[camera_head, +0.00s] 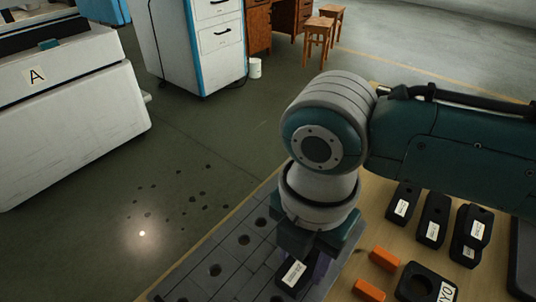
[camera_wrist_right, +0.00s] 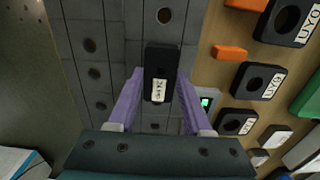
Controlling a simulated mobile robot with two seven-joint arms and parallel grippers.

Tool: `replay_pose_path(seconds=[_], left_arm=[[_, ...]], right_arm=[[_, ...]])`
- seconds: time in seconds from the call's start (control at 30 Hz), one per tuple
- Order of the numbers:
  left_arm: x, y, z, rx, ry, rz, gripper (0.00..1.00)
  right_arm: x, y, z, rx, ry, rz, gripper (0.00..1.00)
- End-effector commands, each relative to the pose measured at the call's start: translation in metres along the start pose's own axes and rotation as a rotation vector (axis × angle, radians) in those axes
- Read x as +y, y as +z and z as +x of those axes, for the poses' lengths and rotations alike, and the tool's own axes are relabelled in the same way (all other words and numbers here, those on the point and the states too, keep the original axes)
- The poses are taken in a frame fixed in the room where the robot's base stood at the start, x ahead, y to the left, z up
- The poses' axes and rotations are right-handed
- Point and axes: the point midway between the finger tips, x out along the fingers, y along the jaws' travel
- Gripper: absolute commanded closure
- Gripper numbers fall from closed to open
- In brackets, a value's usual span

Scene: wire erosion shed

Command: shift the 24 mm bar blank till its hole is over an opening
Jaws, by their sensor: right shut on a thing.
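The black bar blank (camera_wrist_right: 161,60) with a white label, its print too small to read surely, is between the purple fingers of my right gripper (camera_wrist_right: 160,78) in the right wrist view. The fingers are shut on its long sides. In the head view the bar (camera_head: 291,276) sticks out below my right gripper (camera_head: 308,264), over the grey plate (camera_head: 231,246) with round openings. One opening (camera_wrist_right: 164,15) shows just beyond the bar's far end. I cannot tell whether the bar's hole lies over an opening or whether it touches the plate. My left gripper is out of view.
Orange blocks (camera_head: 384,258) and a black holed block (camera_head: 425,285) lie on the wooden table right of the plate. Several labelled black blanks (camera_head: 434,222) stand behind them. A small device with a green display (camera_wrist_right: 207,102) is right of the fingers.

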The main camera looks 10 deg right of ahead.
Motion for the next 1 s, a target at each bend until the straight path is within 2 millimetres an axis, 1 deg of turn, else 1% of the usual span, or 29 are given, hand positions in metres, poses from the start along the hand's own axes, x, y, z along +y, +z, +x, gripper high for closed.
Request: replay_pose_path(seconds=[0.1,0.13,0.43,0.67,0.77,0.87,1.0], left_arm=[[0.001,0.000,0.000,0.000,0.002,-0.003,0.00],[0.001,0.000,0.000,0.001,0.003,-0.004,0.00],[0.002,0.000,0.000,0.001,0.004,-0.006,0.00],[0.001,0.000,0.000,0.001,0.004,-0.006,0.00],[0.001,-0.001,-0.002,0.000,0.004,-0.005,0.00],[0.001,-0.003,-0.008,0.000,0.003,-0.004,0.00],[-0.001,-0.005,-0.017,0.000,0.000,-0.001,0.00]], right_arm=[[0.001,-0.001,0.000,0.001,0.002,-0.001,1.00],[0.001,-0.001,0.000,0.001,0.002,-0.001,0.49],[0.001,-0.001,0.000,0.001,0.002,-0.001,0.15],[0.001,-0.001,-0.001,0.001,0.002,-0.001,0.15],[0.001,0.000,-0.006,0.001,0.002,-0.001,0.15],[0.001,0.000,-0.020,0.000,0.004,-0.002,0.15],[0.002,0.000,-0.048,0.000,0.006,-0.003,0.15]])
